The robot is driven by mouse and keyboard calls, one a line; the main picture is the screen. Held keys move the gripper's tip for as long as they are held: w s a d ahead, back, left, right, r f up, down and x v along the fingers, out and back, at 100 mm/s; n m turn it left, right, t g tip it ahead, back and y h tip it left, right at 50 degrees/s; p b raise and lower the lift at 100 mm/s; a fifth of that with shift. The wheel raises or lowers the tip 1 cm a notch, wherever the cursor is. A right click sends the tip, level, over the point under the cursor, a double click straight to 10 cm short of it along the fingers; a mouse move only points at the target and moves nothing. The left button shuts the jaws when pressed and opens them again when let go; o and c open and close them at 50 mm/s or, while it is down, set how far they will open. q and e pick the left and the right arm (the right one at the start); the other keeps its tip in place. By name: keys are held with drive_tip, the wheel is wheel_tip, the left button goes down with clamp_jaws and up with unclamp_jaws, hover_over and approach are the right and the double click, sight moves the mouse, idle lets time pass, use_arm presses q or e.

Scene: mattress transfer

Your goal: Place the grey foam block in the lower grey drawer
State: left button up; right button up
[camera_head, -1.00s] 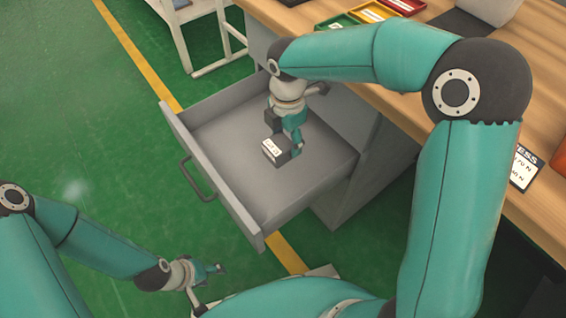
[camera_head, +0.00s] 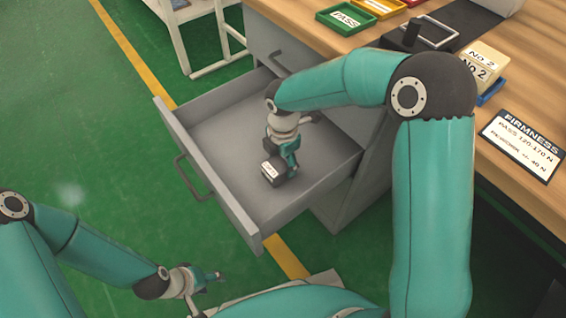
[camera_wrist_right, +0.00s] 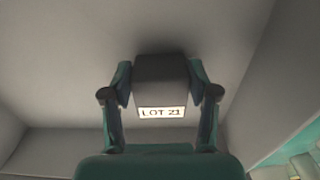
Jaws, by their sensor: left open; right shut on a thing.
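The grey foam block (camera_head: 275,171) is a small dark grey piece with a white label. In the right wrist view the foam block (camera_wrist_right: 161,82) carries the label "LOT 21" and sits between both fingers. My right gripper (camera_head: 282,160) is shut on it and points down inside the open lower grey drawer (camera_head: 226,154). The drawer floor also shows in the wrist view (camera_wrist_right: 60,60). I cannot tell whether the block touches the floor. My left gripper (camera_head: 214,280) is open and empty, low at the front left, outside the drawer.
The wooden bench (camera_head: 400,45) at right holds a green PASS tray (camera_head: 345,18), a yellow tray, a red tray, cream "No 2" blocks (camera_head: 482,62) and a firmness card (camera_head: 522,145). A white frame (camera_head: 205,35) stands at the back. Green floor is clear at left.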

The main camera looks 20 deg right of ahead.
sight(283, 161)
drive_tip(key=o, duration=1)
drive_tip(key=shift+o, duration=0.2)
wheel_tip(283, 161, up, 12)
drive_tip(key=p, duration=0.4)
drive_tip(key=shift+s, duration=0.1)
